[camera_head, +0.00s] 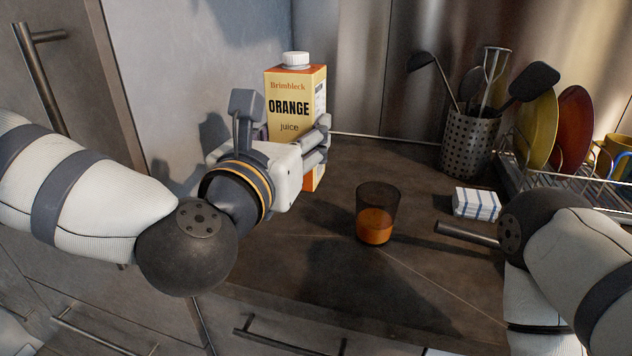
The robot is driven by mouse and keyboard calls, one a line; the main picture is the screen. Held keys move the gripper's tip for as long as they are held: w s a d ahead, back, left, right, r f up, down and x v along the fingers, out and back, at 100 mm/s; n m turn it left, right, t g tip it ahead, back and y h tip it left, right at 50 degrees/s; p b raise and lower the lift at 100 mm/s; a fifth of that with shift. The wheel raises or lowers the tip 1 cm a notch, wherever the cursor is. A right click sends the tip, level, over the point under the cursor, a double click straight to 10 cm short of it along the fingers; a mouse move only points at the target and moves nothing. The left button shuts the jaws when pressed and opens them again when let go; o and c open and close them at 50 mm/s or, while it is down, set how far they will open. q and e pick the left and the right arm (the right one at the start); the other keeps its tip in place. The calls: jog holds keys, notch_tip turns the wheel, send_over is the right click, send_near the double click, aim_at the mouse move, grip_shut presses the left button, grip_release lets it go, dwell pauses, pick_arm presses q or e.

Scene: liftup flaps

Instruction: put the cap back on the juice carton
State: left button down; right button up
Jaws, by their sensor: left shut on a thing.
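The orange juice carton (293,88) stands upright at the back of the counter near the wall corner. A white cap (295,59) sits on its top; I cannot tell how tightly. My left gripper (285,128) is shut on the carton around its middle, one finger at its left and the other at its right, and hides part of its lower front. My right arm comes in at the right, but its gripper does not show.
A glass (377,214) partly filled with orange juice stands mid-counter. A striped folded cloth (476,204) lies right of it. A perforated utensil holder (468,142) and a dish rack (558,181) with plates stand at the back right. The counter between carton and glass is clear.

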pick_arm(q)
jog(key=shift+r, duration=0.35)
jog(key=shift+s, duration=0.2)
pick_arm(e)
jog(key=shift+r, duration=0.1)
pick_arm(q)
jog(key=shift+s, duration=0.1)
pick_arm(e)
jog(key=shift+s, duration=0.15)
pick_arm(q)
jog(key=w+f+b, duration=0.2)
jog(key=w+f, duration=0.7)
jog(key=w, duration=0.4)
jog(key=shift+w+d, duration=0.15)
jog(key=shift+d, duration=0.2)
pick_arm(e)
jog(key=shift+g, duration=0.5)
jog(key=s+f, duration=0.2)
jog(key=s, duration=0.1)
jog(key=shift+f, duration=0.4)
